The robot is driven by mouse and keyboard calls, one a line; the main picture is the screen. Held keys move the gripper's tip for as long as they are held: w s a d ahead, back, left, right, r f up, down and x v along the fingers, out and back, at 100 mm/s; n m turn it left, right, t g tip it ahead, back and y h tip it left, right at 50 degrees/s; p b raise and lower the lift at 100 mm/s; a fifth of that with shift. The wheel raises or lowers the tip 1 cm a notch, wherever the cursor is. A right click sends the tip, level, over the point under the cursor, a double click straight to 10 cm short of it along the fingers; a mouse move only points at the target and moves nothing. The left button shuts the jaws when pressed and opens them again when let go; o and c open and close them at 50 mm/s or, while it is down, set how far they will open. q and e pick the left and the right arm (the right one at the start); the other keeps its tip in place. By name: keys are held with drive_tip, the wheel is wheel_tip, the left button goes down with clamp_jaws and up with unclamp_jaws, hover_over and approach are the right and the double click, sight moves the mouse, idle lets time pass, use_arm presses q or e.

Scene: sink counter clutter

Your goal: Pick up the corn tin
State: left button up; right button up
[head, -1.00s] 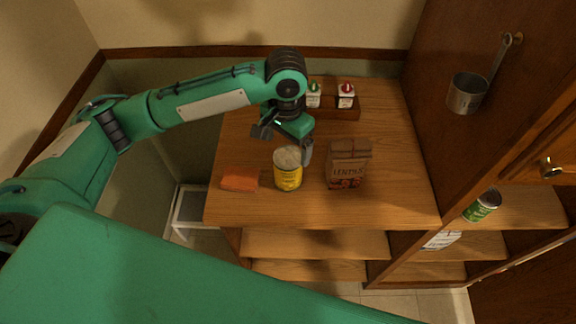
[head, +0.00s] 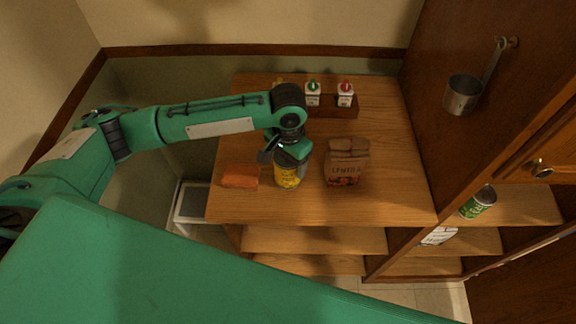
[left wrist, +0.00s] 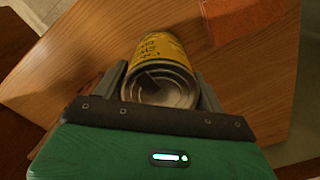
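The corn tin (head: 287,177) is a yellow can with a metal lid, upright on the wooden counter (head: 395,195). In the left wrist view the tin (left wrist: 163,77) lies between the two fingers of my left gripper (left wrist: 163,85). In the head view the left gripper (head: 287,158) is over the tin and hides its top. The fingers are apart, one on each side of the lid. I cannot tell whether they touch the tin. My right gripper is in neither view.
An orange block (head: 240,177) lies just left of the tin. A brown lentils bag (head: 346,163) stands to its right. A wooden rack with bottles (head: 345,93) is at the back. A green can (head: 477,203) sits on the right shelf. A metal cup (head: 463,95) hangs on the cabinet.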

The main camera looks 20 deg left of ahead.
use_arm(q)
drive_tip(key=c, duration=0.9)
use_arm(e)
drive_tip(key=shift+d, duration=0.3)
use_arm(q)
drive_tip(key=shift+r, duration=0.15)
